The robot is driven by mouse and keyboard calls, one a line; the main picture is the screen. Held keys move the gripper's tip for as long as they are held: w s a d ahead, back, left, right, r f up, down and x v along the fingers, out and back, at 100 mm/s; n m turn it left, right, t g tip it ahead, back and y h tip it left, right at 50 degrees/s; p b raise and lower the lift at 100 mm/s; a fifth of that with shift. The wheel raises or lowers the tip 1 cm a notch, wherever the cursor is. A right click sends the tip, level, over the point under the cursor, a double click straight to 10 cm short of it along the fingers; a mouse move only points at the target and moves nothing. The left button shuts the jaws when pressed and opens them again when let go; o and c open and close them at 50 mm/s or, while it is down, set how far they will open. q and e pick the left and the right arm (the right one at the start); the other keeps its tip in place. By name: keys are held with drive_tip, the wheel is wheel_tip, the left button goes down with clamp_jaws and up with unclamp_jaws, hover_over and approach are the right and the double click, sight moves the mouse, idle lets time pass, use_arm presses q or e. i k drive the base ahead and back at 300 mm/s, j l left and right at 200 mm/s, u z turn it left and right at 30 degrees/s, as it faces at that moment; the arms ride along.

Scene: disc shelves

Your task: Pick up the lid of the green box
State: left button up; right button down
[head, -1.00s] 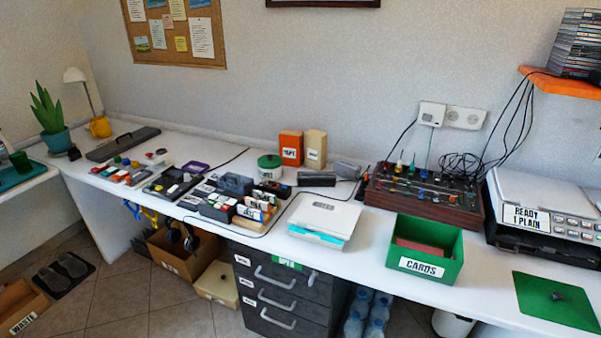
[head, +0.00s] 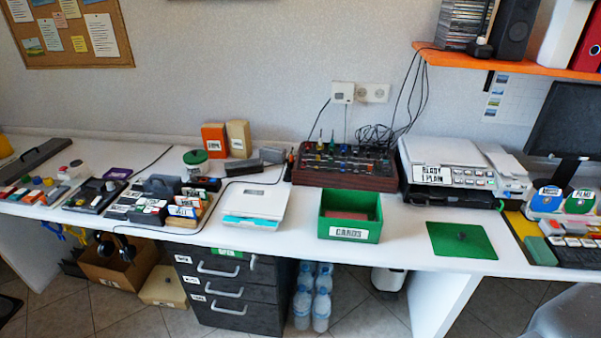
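The green box (head: 350,232), with a white label reading "CARDS", stands open on the white desk, right of the middle. Something reddish-brown lies inside it. Its flat green lid (head: 445,243) lies apart on the desk to the right of the box, near the front edge. Neither of my grippers shows in the head view.
A white printer-like machine (head: 450,165) stands behind the lid. A brown mixer-like console (head: 342,168) is behind the box. A keyboard-like device (head: 575,250) and a chair (head: 570,312) are to the right. Bare desk surrounds the lid.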

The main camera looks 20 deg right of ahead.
sight(448, 239)
drive_tip(key=z, duration=1.85)
